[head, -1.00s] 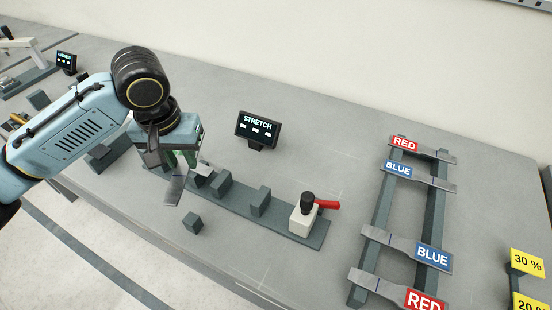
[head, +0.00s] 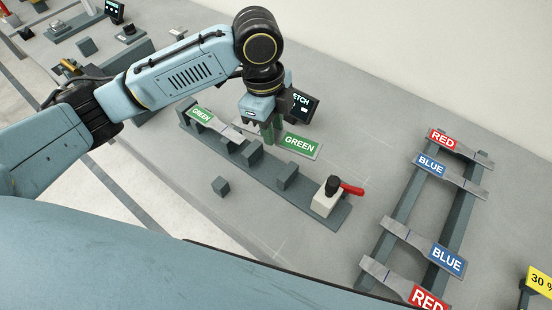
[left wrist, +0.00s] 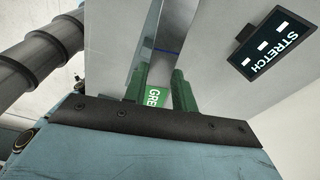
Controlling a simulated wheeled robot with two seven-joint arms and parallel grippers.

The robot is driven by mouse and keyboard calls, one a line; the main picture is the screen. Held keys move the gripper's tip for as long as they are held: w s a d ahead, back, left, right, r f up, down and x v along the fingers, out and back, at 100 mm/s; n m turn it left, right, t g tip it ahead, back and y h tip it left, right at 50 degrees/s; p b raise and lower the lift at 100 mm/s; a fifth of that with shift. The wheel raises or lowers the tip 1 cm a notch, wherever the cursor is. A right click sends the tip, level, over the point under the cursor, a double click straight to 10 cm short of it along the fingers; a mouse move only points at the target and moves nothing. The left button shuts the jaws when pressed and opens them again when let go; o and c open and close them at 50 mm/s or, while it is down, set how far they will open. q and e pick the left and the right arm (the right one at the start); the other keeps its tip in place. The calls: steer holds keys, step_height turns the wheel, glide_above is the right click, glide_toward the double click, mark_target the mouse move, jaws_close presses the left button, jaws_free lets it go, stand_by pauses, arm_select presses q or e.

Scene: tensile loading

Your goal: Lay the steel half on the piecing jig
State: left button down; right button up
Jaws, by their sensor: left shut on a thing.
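My left gripper (head: 267,138) points down over the far side of a long dark rail, near its middle, shut on a steel half. The held steel half (head: 318,152) is a flat grey strip with a green GREEN label at its right end. Its label (left wrist: 156,95) shows between my fingers in the left wrist view, with a blue line beyond. Another GREEN-labelled strip (head: 222,124) lies along the left part of the rail. The dark rail (head: 232,166) carries several upright blocks; I cannot tell whether it is the piecing jig, or whether the held half touches it. My right gripper is out of view.
A STRETCH display (head: 305,105) stands close behind my left gripper. A white block (head: 325,203) with a red lever (head: 352,189) is at the rail's right end. A rack (head: 398,203) at right holds RED and BLUE strips. A loose dark cube (head: 219,185) lies in front.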

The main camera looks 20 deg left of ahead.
arm_select(q)
steer(key=shift+d+m, duration=0.35)
steer(key=shift+m, duration=0.55)
steer(key=shift+s+f, duration=0.1)
steer(key=shift+f, duration=0.15)
step_height(320, 180, down, 10)
steer(key=shift+r+b, duration=0.25)
steer(key=shift+b, duration=0.05)
steer(key=c, duration=1.1)
jaws_free()
steer(key=shift+f, duration=0.15)
steer(key=r, duration=0.4)
steer(key=a+r, duration=0.1)
steer(key=r, duration=0.3)
steer(key=r+p, duration=0.1)
steer(key=r, duration=0.3)
steer(key=shift+w+a+r, duration=0.15)
steer(key=shift+w, duration=0.1)
